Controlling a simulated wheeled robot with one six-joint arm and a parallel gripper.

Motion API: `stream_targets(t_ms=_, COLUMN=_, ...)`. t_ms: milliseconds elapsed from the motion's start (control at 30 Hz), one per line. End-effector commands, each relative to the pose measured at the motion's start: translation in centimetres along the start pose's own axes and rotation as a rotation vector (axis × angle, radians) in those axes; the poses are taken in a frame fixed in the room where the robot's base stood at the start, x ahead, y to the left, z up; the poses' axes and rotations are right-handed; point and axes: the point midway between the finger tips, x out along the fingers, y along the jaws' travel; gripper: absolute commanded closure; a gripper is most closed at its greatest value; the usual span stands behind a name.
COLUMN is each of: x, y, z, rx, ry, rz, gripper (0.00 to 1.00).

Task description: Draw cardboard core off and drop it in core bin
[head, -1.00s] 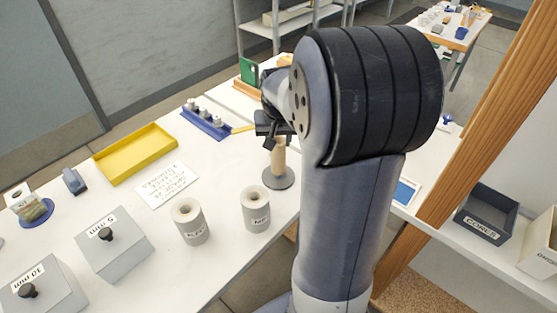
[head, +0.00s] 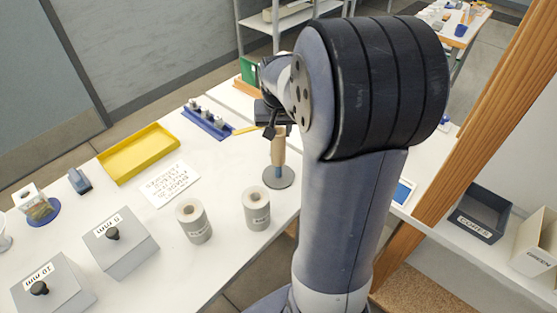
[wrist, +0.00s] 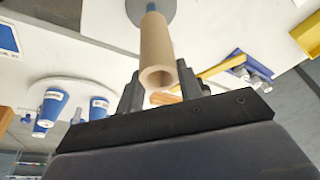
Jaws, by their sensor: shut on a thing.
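The cardboard core (head: 278,146) is a tan hollow tube, upright over a grey round base (head: 284,183). A short length of blue post (head: 277,171) shows between the core's lower end and the base. My gripper (head: 274,122) is shut on the core near its upper end. In the wrist view the core (wrist: 155,45) stands between the fingers of my gripper (wrist: 159,85), its open end towards me. The blue post (wrist: 150,7) shows at its far end; how much post is inside is hidden. The dark core bin (head: 480,214), labelled CORES, is at right and looks empty.
Two grey rolls (head: 256,209) stand left of the base. A wooden upright (head: 470,130) rises between my arm and the core bin. A white bin (head: 537,245) is beside the core bin. A yellow tray (head: 138,153) and grey boxes (head: 120,243) are farther left.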

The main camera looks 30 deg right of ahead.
Motion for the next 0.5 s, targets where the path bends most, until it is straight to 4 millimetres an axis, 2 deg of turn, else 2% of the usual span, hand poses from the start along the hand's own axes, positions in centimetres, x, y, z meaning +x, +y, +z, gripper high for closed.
stream_targets(t_ms=500, x=-2.2, y=0.0, z=-0.7, rx=0.000, ry=0.000, rz=0.000, gripper=0.89)
